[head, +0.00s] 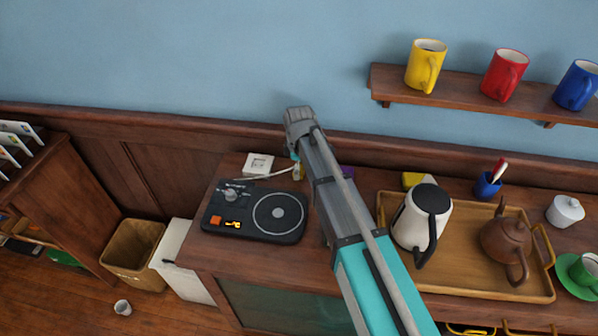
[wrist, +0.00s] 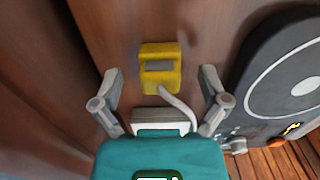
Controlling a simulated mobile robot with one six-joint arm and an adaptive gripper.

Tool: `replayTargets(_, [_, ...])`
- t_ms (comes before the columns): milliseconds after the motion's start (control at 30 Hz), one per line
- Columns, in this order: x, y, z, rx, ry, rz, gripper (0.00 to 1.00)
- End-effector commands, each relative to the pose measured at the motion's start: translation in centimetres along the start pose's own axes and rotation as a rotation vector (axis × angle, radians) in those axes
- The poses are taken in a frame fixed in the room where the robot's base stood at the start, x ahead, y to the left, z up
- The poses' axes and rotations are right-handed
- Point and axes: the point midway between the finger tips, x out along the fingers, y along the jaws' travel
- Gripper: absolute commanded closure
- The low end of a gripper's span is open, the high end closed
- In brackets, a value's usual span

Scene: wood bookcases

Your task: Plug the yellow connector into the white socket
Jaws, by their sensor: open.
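The yellow connector (wrist: 160,53) lies on the wooden cabinet top, with a grey patch on its upper face and a white cable (wrist: 178,101) running from it. In the head view the connector (head: 298,173) is a small yellow patch beside my arm. The white socket (head: 258,164) sits to its left near the wall. In the wrist view the socket (wrist: 160,121) is partly hidden by my gripper's body. My gripper (wrist: 160,74) is open and empty, with one finger on each side of the connector. I cannot tell its height above the connector.
A black record player (head: 256,210) stands close in front of the socket. Right of my arm, a wooden tray (head: 470,285) holds a kettle (head: 422,220) and a brown teapot (head: 506,240). A shelf (head: 470,96) with mugs hangs on the wall above right.

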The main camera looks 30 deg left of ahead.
Motion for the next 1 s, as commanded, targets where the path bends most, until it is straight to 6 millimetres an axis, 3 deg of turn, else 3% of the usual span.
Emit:
replayTargets(100, [0.0, 0.0, 0.0, 0.0, 0.0, 0.0, 0.09])
replayTargets(533, [0.01, 0.0, 0.0, 0.0, 0.0, 0.0, 0.88])
replayTargets(1000, [-0.5, -0.01, -0.14, -0.001, 0.0, 0.0, 0.89])
